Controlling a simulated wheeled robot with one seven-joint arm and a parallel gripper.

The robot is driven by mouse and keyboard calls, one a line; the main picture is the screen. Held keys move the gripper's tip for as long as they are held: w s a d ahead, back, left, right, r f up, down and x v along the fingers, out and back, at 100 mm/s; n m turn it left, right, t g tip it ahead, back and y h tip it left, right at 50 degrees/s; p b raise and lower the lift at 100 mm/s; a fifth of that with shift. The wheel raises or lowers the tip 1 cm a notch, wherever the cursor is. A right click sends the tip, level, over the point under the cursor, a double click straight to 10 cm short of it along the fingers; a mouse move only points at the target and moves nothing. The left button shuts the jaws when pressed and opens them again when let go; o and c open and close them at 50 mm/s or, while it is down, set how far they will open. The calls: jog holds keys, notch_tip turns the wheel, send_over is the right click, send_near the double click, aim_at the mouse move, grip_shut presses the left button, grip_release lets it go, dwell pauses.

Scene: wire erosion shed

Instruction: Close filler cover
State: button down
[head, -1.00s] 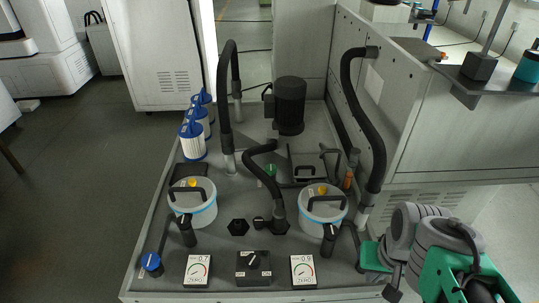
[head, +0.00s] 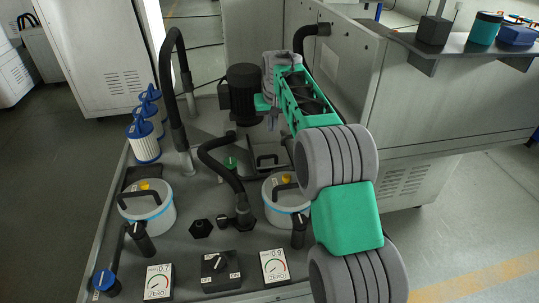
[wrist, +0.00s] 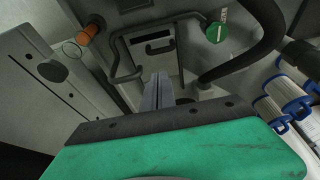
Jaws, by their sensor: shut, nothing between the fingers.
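A pale rectangular hatch with a dark slot (wrist: 158,46) lies ahead of my gripper in the wrist view, with a bent grey bar handle (wrist: 116,58) around its left side. I take this as the filler cover area; whether the cover stands open is unclear. In the head view the same dark-framed spot (head: 268,161) shows beside my arm, partly hidden. My gripper (wrist: 158,82) is shut and empty, its fingertips pointing at the hatch's near edge; contact cannot be told. The head view does not show the fingertips clearly.
A green knob (wrist: 217,31) and a black hose (wrist: 245,62) lie right of the hatch; an orange fitting (wrist: 88,33) lies left. Two lidded pots (head: 147,208), a black motor (head: 244,94) and blue-capped filters (head: 143,141) crowd the bench. The cabinet wall (head: 350,75) bounds the right.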

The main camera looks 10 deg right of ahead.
send_over(270, 162)
notch_tip(270, 162, down, 5)
jog(key=x, duration=0.7)
jog(key=w+x, duration=0.1)
jog(key=x, duration=0.2)
jog(key=shift+b, duration=0.3)
jog(key=shift+s+f+b, duration=0.15)
jog(key=shift+s+b, duration=0.35)
jog(key=shift+s, duration=0.45)
jog(key=shift+s+f+b, duration=0.2)
jog(key=shift+s+b, duration=0.3)
jog(key=shift+s, duration=0.5)
